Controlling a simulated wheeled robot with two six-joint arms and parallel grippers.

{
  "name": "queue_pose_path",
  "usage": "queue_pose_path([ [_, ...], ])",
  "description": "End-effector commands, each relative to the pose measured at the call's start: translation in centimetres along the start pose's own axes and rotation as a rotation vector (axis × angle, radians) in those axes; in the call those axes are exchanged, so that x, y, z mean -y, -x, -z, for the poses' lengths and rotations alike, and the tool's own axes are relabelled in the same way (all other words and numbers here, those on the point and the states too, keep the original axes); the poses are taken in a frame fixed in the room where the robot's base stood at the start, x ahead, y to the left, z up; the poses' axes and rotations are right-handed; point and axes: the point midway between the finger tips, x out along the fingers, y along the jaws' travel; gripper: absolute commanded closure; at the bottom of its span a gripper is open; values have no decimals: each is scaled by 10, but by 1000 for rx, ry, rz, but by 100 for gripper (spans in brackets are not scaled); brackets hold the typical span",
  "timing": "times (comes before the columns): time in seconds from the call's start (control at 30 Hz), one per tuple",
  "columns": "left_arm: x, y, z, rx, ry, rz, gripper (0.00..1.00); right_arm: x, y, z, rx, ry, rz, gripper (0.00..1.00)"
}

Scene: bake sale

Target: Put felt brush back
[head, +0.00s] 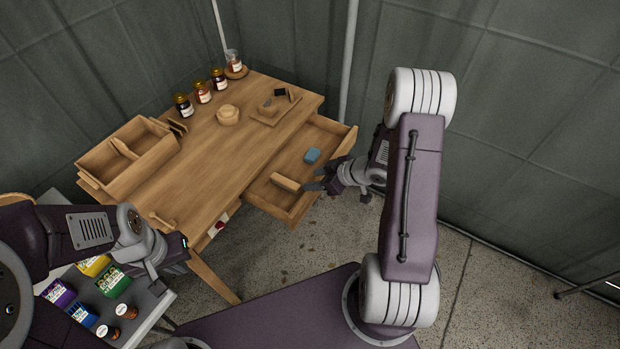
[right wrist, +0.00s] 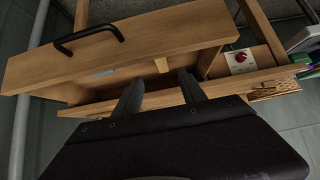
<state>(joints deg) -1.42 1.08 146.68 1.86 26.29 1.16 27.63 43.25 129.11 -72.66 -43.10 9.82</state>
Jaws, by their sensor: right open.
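The desk drawer (head: 262,190) stands open on the desk's right side. In it lie a small blue block (head: 312,155) and a wooden block (head: 286,183); I cannot tell for sure which is the felt brush. My right gripper (head: 318,180) is open at the drawer's front, close to the wooden block, with nothing seen between its fingers. The right wrist view shows its two spread fingers (right wrist: 160,92) at the drawer, with a sliver of blue (right wrist: 105,72) showing. My left gripper (head: 158,286) is at the lower left, over the side table; its fingers are unclear.
The wooden desk (head: 205,170) holds a wooden tray (head: 277,109) with small items, a round wooden piece (head: 228,115), several jars (head: 202,92) and a divided box (head: 128,155). Colourful packets (head: 113,281) lie on the side table. The black drawer handle (right wrist: 88,35) shows in the wrist view.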

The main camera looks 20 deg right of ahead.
Motion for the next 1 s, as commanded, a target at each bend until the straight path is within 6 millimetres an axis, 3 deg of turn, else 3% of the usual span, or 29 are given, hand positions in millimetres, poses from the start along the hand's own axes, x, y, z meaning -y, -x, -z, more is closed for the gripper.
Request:
queue_pose_path([
  [0.13,0,0,0,0,0,0,100,-16,12,6,114,-25,-133,52],
  [0.23,0,0,0,0,0,0,100,-17,46,6,297,-144,-310,52],
  [0.33,0,0,0,0,0,0,100,22,86,-4,462,-332,-383,52],
  [0.4,0,0,0,0,0,0,100,62,107,-12,549,-457,-369,52],
  [0.5,0,0,0,0,0,0,100,109,125,-18,629,-581,-316,52],
  [0.6,0,0,0,0,0,0,100,129,132,-20,662,-633,-284,52],
  [0.87,0,3,0,0,0,0,100,130,134,-18,665,-640,-283,52],
  [1.0,-1,39,4,0,0,0,100,130,160,8,664,-640,-283,52],
])
